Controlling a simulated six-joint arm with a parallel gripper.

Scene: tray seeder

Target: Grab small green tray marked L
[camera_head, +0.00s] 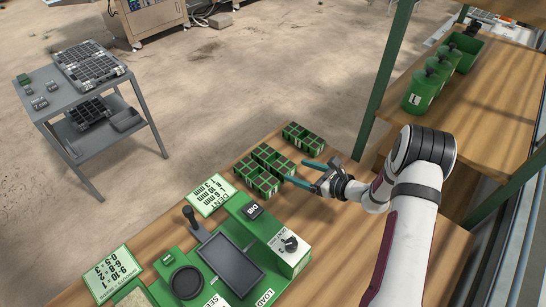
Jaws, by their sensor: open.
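Small green trays with square cells stand in a row on the wooden bench: a far one (303,137), a middle one (273,157) and a near one (257,180). I cannot make out a letter L on any of them. My gripper (295,171) is open, its two teal fingers pointing left. The fingertips are just right of the middle and near trays in the picture.
A green seeder (228,254) with a dark screen and knob stands in front of the trays, beside sign cards (212,194). Green bottles, one marked L (417,98), stand on a right shelf behind a green post (385,75). A grey cart (78,92) stands left.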

